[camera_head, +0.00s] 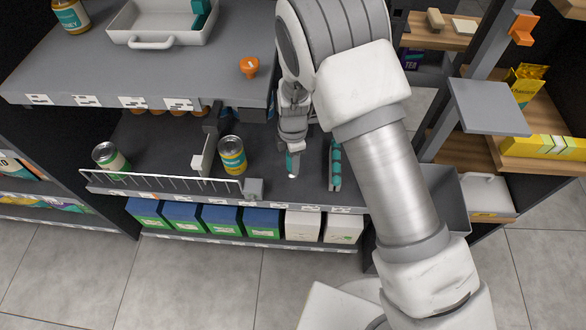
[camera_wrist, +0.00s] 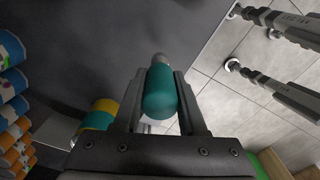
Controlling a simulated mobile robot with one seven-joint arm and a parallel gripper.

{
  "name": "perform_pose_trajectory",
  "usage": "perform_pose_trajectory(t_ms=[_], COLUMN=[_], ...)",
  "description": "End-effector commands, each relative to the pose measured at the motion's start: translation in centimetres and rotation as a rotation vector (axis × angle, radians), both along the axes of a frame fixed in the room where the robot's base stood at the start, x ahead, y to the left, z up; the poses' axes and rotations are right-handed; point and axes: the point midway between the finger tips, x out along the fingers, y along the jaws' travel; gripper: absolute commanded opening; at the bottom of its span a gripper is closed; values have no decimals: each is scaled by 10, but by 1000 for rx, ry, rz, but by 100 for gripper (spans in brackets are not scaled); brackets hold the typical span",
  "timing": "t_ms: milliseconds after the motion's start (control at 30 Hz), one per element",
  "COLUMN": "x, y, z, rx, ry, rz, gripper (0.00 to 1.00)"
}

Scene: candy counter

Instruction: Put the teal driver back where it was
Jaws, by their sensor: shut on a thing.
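My gripper (camera_head: 291,150) is over the middle shelf of the counter, pointing down. In the wrist view the gripper (camera_wrist: 160,100) is shut on the teal driver (camera_wrist: 160,92), with its rounded teal handle between the two fingers and a short grey end beyond it. In the head view a small part of the teal driver (camera_head: 290,160) shows below the fingers, close to the shelf (camera_head: 270,185). I cannot tell whether it touches the shelf. The place where the driver was before is not shown by these frames.
A teal and dark object (camera_head: 335,165) stands on the shelf just right of my gripper. A yellow-labelled can (camera_head: 232,155) stands to the left, and another can (camera_head: 109,158) farther left. A white wire fence (camera_head: 170,188) runs along the front edge. A grey tray (camera_head: 150,28) sits on top.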

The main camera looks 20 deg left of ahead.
Motion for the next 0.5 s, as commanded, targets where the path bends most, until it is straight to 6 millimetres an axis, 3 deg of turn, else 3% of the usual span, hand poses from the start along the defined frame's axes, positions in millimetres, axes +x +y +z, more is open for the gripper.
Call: perform_pose_trajectory(t_ms=[233, 500], x=[0, 0], y=[-1, -1], z=[-36, -37], rx=[-2, 0], ry=[1, 0], rz=[-1, -1], gripper=[0, 0])
